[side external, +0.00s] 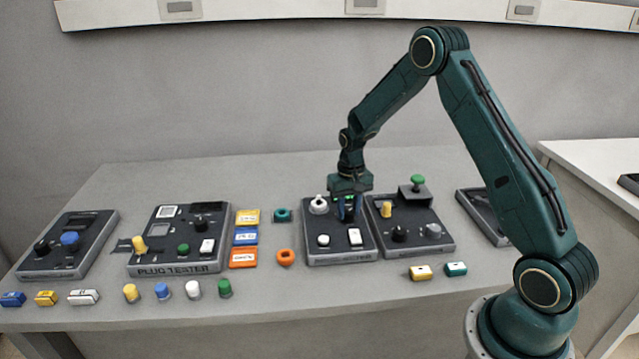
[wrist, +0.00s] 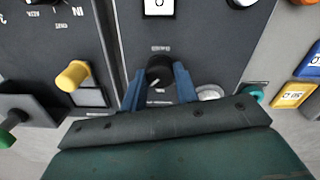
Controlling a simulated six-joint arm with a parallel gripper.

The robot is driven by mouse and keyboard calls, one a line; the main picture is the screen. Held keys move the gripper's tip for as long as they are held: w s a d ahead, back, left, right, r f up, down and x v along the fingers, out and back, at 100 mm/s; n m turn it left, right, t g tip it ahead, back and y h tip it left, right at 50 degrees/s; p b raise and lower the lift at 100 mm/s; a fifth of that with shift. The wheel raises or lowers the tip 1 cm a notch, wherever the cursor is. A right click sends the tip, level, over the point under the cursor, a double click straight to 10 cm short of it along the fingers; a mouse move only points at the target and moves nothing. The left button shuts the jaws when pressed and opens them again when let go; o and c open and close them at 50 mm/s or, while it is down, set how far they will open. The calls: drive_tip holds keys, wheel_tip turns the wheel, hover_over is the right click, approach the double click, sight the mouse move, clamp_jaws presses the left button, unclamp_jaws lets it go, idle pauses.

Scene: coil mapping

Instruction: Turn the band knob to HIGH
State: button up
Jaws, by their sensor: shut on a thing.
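The band knob (wrist: 160,71) is a small black round knob with a white pointer mark toward the lower left in the wrist view. Small print lies around it, too small to read surely; I cannot make out HIGH. My gripper (wrist: 159,86) has its blue fingers on either side of the knob, shut on it. In the side view my gripper (side external: 349,214) points down at the back right of a dark panel (side external: 343,256), and the knob is hidden by the fingers there.
A white-topped knob (side external: 318,205) stands left of my gripper, with a white round button (side external: 323,240) and a white switch (side external: 355,237) in front. The neighbouring panel on the right carries a yellow knob (side external: 386,210) and a raised green knob (side external: 417,181) close by.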

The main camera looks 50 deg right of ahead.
sight(348, 211)
drive_tip(key=o, duration=1)
drive_tip(key=shift+r, duration=0.15)
wheel_tip(348, 211, up, 14)
drive_tip(key=shift+f, duration=0.2)
drive_tip(key=shift+r, duration=0.1)
